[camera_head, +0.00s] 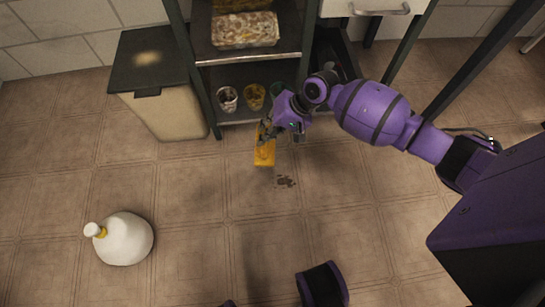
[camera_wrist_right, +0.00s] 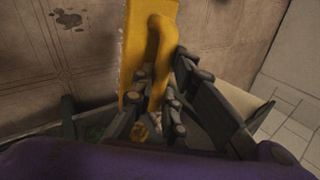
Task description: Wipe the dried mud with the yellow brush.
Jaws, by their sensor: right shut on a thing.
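The yellow brush (camera_head: 264,154) is in my right gripper (camera_head: 270,128), which is shut on it. In the right wrist view the brush (camera_wrist_right: 163,45) shows its handle between the fingers of my right gripper (camera_wrist_right: 155,100). The dried mud (camera_head: 284,181) is a small dark brown patch on the tiled floor. It lies just below and right of the brush in the head view, apart from it. The mud also shows in the right wrist view (camera_wrist_right: 68,18), left of the brush. The brush's height above the floor is hard to tell. My left gripper is not in view.
A dark metal rack (camera_head: 205,75) stands at the back, with several small pots on its low shelf and a tray (camera_head: 245,30) above. A lidded bin (camera_head: 165,110) stands left of it. A white jug (camera_head: 124,239) stands at lower left. The floor around the mud is clear.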

